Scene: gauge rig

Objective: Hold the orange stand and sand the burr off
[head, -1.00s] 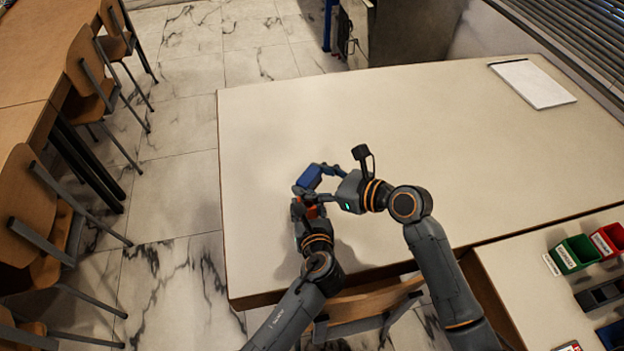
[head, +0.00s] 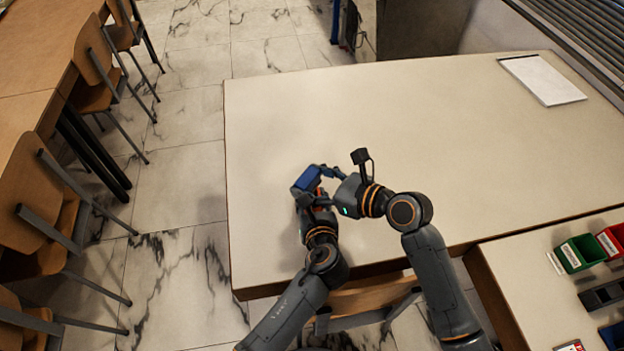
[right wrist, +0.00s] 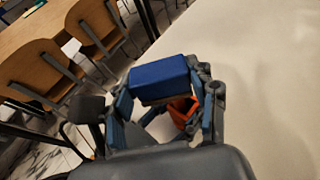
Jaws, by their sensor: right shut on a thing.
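My right gripper (head: 327,183) is shut on a blue block (head: 308,179), one finger on either side of it. The block also shows in the right wrist view (right wrist: 160,79). The orange stand (right wrist: 183,109) shows partly in the right wrist view, beyond and below the block. In the head view the stand is almost wholly hidden by the block and grippers. My left gripper (head: 306,203) is at the stand, just below the block in the picture; its fingertips are mostly covered. I cannot tell whether block and stand touch. The burr cannot be made out.
The pale table (head: 430,120) is mostly bare around my grippers. A white pad (head: 545,80) lies at its far right. A green bin (head: 580,252) and a red bin (head: 611,241) stand on the side surface at right. Wooden chairs (head: 50,200) stand at left.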

